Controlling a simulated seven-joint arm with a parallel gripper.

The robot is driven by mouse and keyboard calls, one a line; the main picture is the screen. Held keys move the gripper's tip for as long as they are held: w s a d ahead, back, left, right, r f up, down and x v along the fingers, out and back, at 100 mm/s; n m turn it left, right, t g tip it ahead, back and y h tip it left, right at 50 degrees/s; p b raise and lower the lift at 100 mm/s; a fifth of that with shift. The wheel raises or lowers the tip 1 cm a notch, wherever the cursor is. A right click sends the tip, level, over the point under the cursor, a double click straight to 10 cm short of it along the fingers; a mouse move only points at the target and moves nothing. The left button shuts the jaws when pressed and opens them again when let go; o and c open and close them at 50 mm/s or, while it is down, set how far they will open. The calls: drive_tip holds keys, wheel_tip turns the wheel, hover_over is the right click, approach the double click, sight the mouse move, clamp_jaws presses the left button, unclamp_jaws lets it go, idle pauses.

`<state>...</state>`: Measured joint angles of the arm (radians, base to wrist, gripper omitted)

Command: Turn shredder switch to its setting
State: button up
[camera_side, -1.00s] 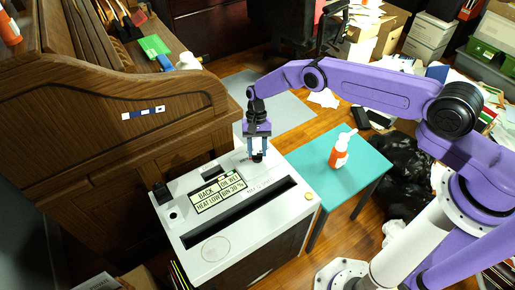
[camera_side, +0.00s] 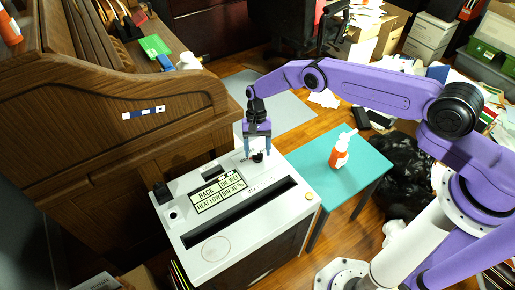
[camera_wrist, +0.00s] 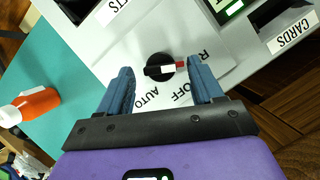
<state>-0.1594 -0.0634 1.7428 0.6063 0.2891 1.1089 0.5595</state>
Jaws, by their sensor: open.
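The shredder switch (camera_wrist: 154,73) is a round black knob with a white bar and a red tip in the wrist view. Its red tip is on the right, toward the gap between the R and OFF markings. AUTO and OFF are printed on the white panel beside it. In the side view the switch (camera_side: 258,157) is small and dark at the back right of the white shredder (camera_side: 222,240). My gripper (camera_wrist: 162,78) is open, with a blue finger on each side of the knob and visible gaps. In the side view my gripper (camera_side: 257,152) is just above the switch.
A teal table (camera_side: 350,176) with an orange-and-white bottle (camera_side: 339,154) stands to the right. A wooden desk (camera_side: 90,110) is at the left.

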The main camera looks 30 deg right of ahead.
drive_tip(key=v, duration=1.7)
drive_tip(key=shift+w+r, duration=0.1)
drive_tip(key=shift+w, duration=0.05)
drive_tip(key=s+a+r+n+h, duration=0.1)
drive_tip(key=s+a+r+n, duration=0.15)
drive_tip(key=r, duration=0.35)
drive_tip(key=s+a+r+n, duration=0.2)
drive_tip(key=s+a+r, duration=0.1)
drive_tip(key=r, duration=0.2)
drive_tip(key=s+r+n+t+h, duration=0.1)
drive_tip(key=s+r+n, duration=0.25)
drive_tip(key=s, duration=0.35)
drive_tip(key=s+r+n+t, duration=0.1)
drive_tip(key=s+r+n, duration=0.1)
drive_tip(key=s+r, duration=0.4)
drive_tip(key=s+d+n+t, duration=0.1)
drive_tip(key=s+d+n, duration=0.3)
drive_tip(key=s+d, duration=0.3)
drive_tip(key=s+d+r+n+t, duration=0.1)
drive_tip(key=s+d+n, duration=0.3)
drive_tip(key=s, duration=1.4)
drive_tip(key=d, duration=0.2)
drive_tip(key=shift+s+d+r, duration=0.25)
drive_tip(key=shift+s+d, duration=0.05)
drive_tip(key=shift+d, duration=0.05)
